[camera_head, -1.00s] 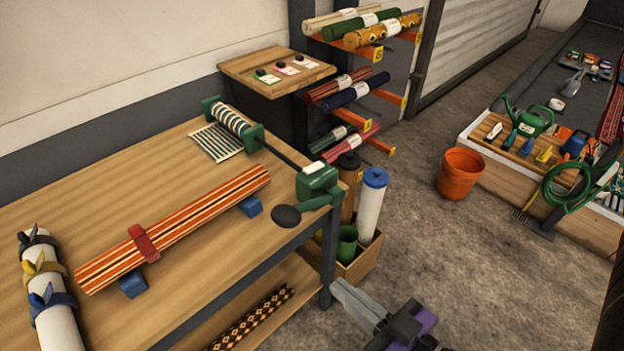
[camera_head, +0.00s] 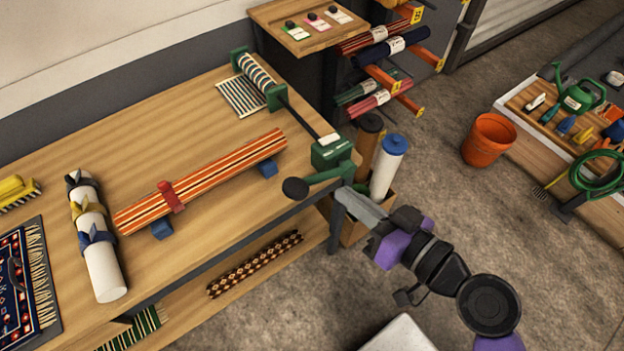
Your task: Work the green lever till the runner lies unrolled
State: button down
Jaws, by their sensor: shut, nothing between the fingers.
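The green lever (camera_head: 323,178) sticks out from a green crank box (camera_head: 331,152) at the table's right corner, with a dark round knob (camera_head: 295,188) at its left end. A dark rod runs from the box to a small roller between green end blocks. The striped runner (camera_head: 257,74) is wound on that roller, with a short striped length (camera_head: 242,97) lying flat on the table beside it. My gripper (camera_head: 345,194) is shut and empty, its tip close to the lever near the box; whether it touches the lever I cannot tell.
An orange striped roll (camera_head: 215,180) rests on blue blocks on the wooden table (camera_head: 200,115). A white tied roll (camera_head: 104,272) lies to its left. A crate with upright rolls (camera_head: 388,168) stands beyond my gripper.

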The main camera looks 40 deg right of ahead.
jog(key=shift+w, duration=0.1)
jog(key=p, duration=0.4)
send_over(307, 194)
jog(key=d, duration=0.2)
jog(key=f, duration=0.2)
jog(key=shift+a+f+p, duration=0.1)
jog(key=shift+a+f, duration=0.2)
jog(key=shift+f, duration=0.35)
jog(key=shift+a+f+p, duration=0.15)
jog(key=shift+a+f, duration=0.2)
jog(key=shift+f, duration=0.3)
jog(key=shift+a+f+p, duration=0.1)
jog(key=shift+a+f, duration=0.2)
jog(key=shift+f, duration=0.35)
